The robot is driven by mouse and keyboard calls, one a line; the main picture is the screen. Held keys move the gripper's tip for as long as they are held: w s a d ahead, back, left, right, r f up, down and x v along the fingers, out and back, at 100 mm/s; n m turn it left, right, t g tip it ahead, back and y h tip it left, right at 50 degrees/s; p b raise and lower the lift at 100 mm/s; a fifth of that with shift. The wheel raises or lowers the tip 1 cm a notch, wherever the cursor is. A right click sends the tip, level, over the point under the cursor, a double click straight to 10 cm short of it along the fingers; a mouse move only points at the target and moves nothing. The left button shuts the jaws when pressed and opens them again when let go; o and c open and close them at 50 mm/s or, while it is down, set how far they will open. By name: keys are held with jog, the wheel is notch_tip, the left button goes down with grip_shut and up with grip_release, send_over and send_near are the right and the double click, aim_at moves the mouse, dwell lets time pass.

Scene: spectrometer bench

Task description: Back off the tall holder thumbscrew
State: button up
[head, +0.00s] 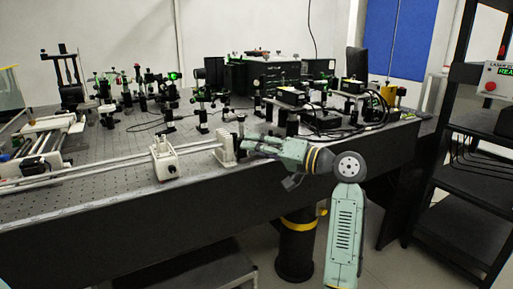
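A white holder (223,151) stands at the right end of a pair of long rails (105,172) near the bench's front edge. A second white holder (165,163) with a small knob on top sits farther left on the rails. I cannot tell for sure which is the tall one. My gripper (246,144) reaches in from the right, its tips at the right side of the right-hand holder. I cannot tell whether they touch it. No thumbscrew can be made out there; the gripper may hide it. The finger gap is too small to read.
The perforated bench top (100,150) carries many optical mounts (202,100) behind the rails. Black boxes and cables (320,118) lie at the right rear. A dark shelf rack (465,165) stands at the right, with floor between it and the bench.

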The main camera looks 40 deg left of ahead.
jog(key=w+d, duration=0.1)
jog(key=d, duration=1.1)
jog(key=shift+w, duration=0.3)
